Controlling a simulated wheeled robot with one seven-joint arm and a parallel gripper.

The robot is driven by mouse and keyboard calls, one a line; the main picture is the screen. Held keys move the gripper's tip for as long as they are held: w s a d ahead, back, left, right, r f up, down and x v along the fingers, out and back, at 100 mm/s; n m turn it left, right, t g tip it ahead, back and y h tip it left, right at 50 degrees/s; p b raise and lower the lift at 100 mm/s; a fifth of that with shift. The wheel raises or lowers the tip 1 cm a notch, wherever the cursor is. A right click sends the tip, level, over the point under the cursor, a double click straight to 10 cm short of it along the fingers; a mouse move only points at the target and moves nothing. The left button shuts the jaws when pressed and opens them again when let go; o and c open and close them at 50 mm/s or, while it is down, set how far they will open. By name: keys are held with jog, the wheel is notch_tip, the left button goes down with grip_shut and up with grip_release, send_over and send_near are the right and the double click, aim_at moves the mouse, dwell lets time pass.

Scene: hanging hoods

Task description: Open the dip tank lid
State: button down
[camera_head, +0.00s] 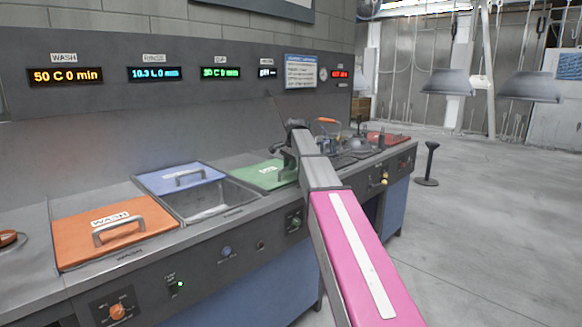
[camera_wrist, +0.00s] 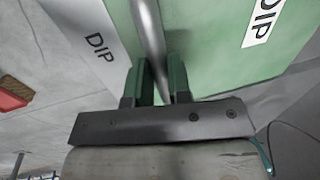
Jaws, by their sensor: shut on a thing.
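The green dip tank lid (camera_head: 257,175) lies about flat on the counter, right of an open basin. In the wrist view the green lid (camera_wrist: 205,60) fills the upper right, with a white DIP label on it. Its grey bar handle (camera_wrist: 148,30) runs down between the two fingers of my gripper (camera_wrist: 160,80). My gripper is shut on this handle. In the head view my gripper (camera_head: 287,165) is over the right part of the lid, and my arm hides part of the lid and handle.
An orange wash lid (camera_head: 112,232) is shut at the left. A blue lid (camera_head: 180,178) lies behind the open basin (camera_head: 212,205). A red lid (camera_head: 388,138) and fittings stand farther right. A panel with displays (camera_head: 150,75) rises behind the counter. Floor at right is mostly free, with a black stand (camera_head: 428,165).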

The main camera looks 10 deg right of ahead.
jog(key=w+a, duration=0.5)
jog(key=w, duration=0.1)
jog(key=w+a, duration=0.4)
jog(key=w, duration=0.3)
jog(key=w+a, duration=0.5)
jog(key=w, duration=0.2)
jog(key=shift+w+a, duration=0.2)
jog(key=shift+a, duration=0.15)
jog(key=c, duration=1.1)
grip_release()
jog(key=shift+o, duration=0.2)
notch_tip(320, 180, up, 11)
jog(key=s+d, duration=0.1)
jog(key=shift+s+f, duration=0.15)
jog(key=shift+s, duration=0.25)
jog(key=shift+s+d, duration=0.1)
jog(key=shift+d, duration=0.05)
